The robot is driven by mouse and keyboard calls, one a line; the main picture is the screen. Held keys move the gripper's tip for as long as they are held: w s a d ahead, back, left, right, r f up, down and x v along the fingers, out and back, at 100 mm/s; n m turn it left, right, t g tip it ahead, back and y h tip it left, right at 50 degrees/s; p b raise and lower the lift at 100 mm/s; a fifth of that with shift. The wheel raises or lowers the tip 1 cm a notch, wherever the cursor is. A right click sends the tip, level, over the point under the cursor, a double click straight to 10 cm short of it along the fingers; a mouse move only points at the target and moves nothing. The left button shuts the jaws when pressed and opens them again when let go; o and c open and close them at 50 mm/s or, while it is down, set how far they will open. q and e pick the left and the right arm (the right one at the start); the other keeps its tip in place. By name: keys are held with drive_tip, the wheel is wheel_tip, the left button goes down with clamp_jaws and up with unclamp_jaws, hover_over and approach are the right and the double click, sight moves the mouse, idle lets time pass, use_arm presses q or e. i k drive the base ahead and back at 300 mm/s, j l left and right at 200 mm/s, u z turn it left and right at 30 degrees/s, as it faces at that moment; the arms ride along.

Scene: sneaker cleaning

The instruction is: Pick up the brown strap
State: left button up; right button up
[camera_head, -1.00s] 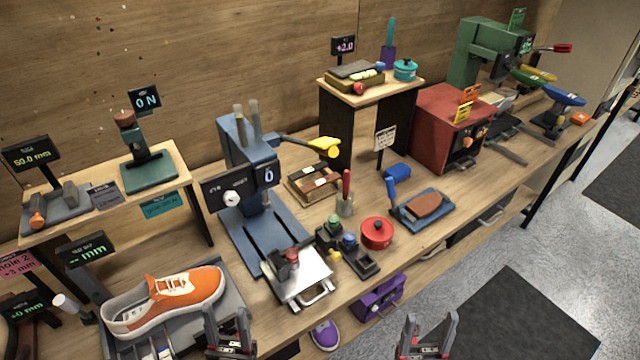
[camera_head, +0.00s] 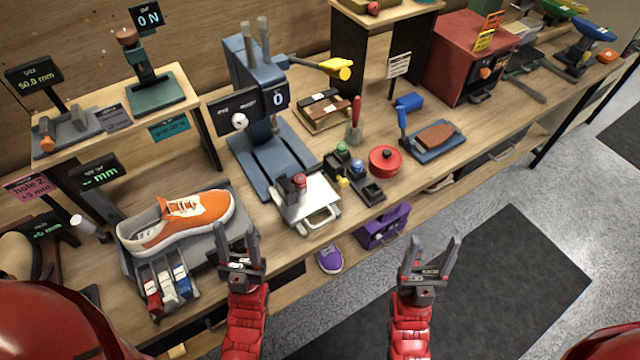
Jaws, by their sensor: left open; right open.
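A low wooden tray (camera_head: 308,124) stands on the bench right of the blue press and holds strips. Fine detail is too small to tell. My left gripper (camera_head: 238,240) is open and empty, pointing up in the picture at the bench's front edge, below the orange sneaker. My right gripper (camera_head: 432,252) is open and empty over the floor in front of the bench. Both are well apart from the tray.
The blue press (camera_head: 262,150) with its yellow-tipped lever (camera_head: 335,68) stands left of the tray. A red-handled tool (camera_head: 355,122), a red pot (camera_head: 385,159) and a blue board (camera_head: 436,150) with a brown pad stand nearby. The orange sneaker (camera_head: 185,220) is at left.

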sight(343, 104)
drive_tip(key=l+u, duration=0.3)
drive_tip(key=l, duration=0.25)
drive_tip(key=l+u, duration=0.25)
drive_tip(key=l, duration=0.3)
drive_tip(key=l+u, duration=0.3)
drive_tip(key=l, duration=0.3)
drive_tip(key=k+l+u, duration=0.15)
drive_tip(key=l+u, duration=0.15)
drive_tip(key=l, duration=0.2)
